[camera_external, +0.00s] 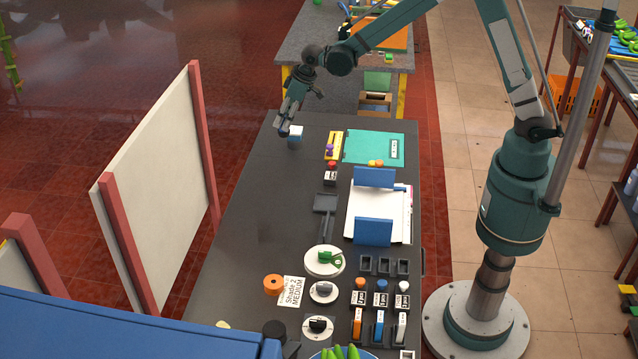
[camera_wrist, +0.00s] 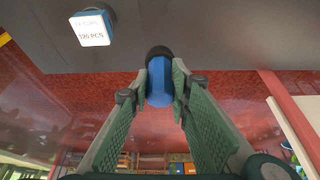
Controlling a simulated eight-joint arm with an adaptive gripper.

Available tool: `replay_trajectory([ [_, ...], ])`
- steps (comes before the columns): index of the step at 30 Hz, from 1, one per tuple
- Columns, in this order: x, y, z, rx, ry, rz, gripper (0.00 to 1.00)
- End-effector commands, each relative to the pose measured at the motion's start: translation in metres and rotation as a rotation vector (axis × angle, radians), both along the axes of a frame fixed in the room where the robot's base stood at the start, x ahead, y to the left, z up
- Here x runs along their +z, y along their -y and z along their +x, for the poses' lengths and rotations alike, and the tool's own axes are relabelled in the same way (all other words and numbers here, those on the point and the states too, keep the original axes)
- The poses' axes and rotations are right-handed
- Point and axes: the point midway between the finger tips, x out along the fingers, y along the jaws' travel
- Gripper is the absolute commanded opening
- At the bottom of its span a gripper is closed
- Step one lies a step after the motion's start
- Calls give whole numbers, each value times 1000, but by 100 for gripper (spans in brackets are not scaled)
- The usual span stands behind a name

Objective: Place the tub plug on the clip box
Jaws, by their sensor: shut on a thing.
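The tub plug (camera_wrist: 160,88), blue with a dark rounded end, is pinched between the two green fingers of my gripper (camera_wrist: 162,80) in the wrist view. In the external view my gripper (camera_external: 284,130) is near the far left edge of the dark table; the plug is too small to make out there. The clip box (camera_external: 295,133) is a small white-topped, blue-sided block just right of the gripper. In the wrist view the clip box (camera_wrist: 93,30), with printed lettering, lies up and left of the plug, apart from it.
A yellow strip with a purple knob (camera_external: 331,147) and a green mat (camera_external: 374,148) lie right of the clip box. A white panel with red posts (camera_external: 158,190) stands left of the table. Bare tabletop (camera_external: 262,200) lies in front of the box.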

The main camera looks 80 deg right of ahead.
Motion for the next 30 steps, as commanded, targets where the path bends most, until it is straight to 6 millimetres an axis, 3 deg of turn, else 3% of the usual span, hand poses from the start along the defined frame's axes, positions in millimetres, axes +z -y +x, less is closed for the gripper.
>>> replay_trajectory([
  [1, 7, 17, -1, -12, 0, 0, 6],
  [6, 22, 67, -5, -41, 0, 0, 6],
  [15, 40, 125, -14, -75, 1, 2, 6],
  [21, 43, 136, -16, -81, 2, 1, 6],
  [30, 43, 136, -16, -80, 2, 0, 6],
])
